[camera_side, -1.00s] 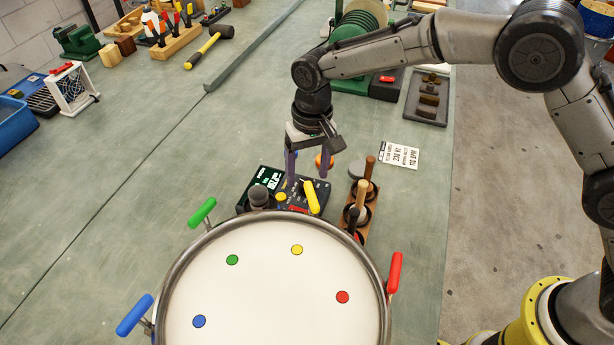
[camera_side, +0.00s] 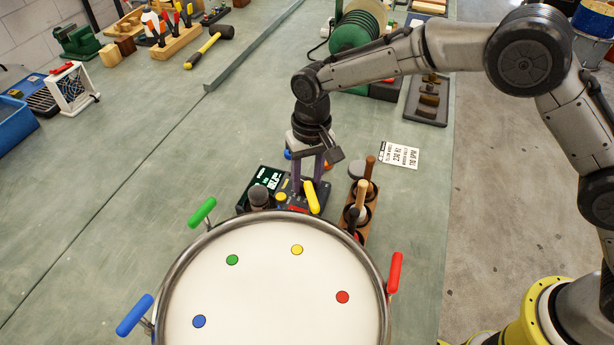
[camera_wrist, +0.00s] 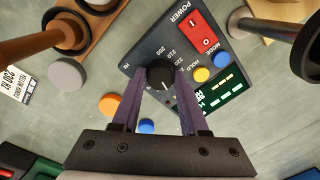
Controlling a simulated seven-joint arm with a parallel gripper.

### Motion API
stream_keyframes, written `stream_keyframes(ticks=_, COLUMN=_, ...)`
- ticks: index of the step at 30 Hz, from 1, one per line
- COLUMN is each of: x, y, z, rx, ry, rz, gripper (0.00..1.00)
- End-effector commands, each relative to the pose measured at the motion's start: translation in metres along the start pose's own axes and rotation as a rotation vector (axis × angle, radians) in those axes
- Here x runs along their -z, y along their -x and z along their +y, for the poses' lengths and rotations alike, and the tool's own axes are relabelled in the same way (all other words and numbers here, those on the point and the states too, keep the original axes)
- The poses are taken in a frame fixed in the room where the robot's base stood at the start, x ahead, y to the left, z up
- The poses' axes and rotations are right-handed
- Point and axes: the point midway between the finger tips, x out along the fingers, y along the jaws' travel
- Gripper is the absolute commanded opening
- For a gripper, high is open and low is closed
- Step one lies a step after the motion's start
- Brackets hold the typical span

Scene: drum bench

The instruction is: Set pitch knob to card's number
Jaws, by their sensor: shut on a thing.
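The black pitch knob (camera_wrist: 158,72) sits on the dark tuner box (camera_wrist: 204,65), which also shows in the side view behind the drum. My gripper (camera_wrist: 159,82) is shut on the knob, one purple finger on each side. In the side view my gripper (camera_side: 307,184) points down at the box, and its fingers hide the knob. Dial numbers from 200 upward ring the knob; a pale pointer mark shows on it, but its exact setting is unclear. The white card (camera_side: 399,156) lies right of the box and seems to read 230 Hz beside yellow handle.
The drum (camera_side: 270,285) with coloured handles stands just in front of the box. A wooden holder (camera_side: 368,222) with upright sticks is close on the right.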

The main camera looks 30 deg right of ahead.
Motion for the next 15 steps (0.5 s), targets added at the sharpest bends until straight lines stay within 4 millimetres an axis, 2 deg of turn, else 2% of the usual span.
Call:
stream_keyframes(ticks=8, x=0.0003, y=0.0005, z=-0.0002, rx=0.001, ry=0.023, rz=-0.001, gripper=0.0)
stream_keyframes(ticks=15, x=0.001, y=0.001, z=-0.0006, rx=0.002, ry=0.138, rz=-0.005, gripper=0.0)
